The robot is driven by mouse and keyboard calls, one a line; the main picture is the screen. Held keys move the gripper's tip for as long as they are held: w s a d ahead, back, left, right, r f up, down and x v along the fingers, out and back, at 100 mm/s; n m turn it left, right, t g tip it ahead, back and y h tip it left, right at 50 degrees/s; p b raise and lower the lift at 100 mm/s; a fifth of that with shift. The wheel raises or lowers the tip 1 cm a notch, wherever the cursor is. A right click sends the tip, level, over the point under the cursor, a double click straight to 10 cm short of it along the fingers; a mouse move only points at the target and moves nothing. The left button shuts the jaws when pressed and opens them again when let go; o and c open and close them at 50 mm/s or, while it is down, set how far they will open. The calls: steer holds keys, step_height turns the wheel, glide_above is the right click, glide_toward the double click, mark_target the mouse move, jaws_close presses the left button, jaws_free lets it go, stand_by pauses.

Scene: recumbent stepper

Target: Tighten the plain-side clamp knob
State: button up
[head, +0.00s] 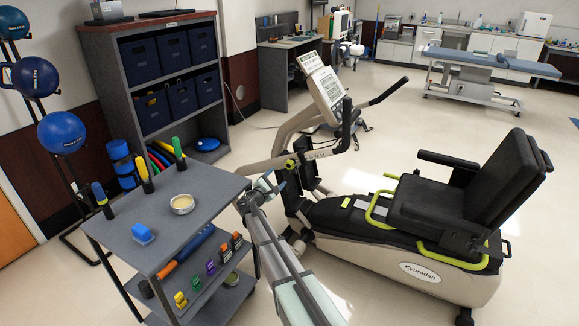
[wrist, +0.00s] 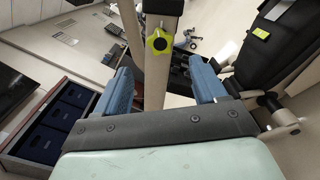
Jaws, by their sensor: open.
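A yellow-green star-shaped clamp knob (wrist: 160,41) sits on a beige post (wrist: 156,80) of the stepper in the wrist view. In the head view a small yellow-green knob (head: 291,163) shows on the stepper's arm, below the console (head: 324,90). My gripper (wrist: 163,72) is open and empty, with one blue finger on each side of the post. The knob lies beyond the fingertips, roughly in line with the gap, and appears apart from them. In the head view my gripper (head: 268,186) is just left of and below the knob. I cannot tell which side is plain.
A grey cart (head: 213,190) with tools, a dish (head: 182,204) and coloured clips stands close on the left of my arm. The stepper's black seat (head: 480,190) is to the right. A shelf with dark bins (head: 163,55) stands behind the cart. Open floor lies at the back right.

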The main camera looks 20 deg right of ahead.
mark_target(289, 165)
steer(key=x, duration=1.2)
steer(key=shift+s, duration=0.1)
steer(key=c, duration=1.1)
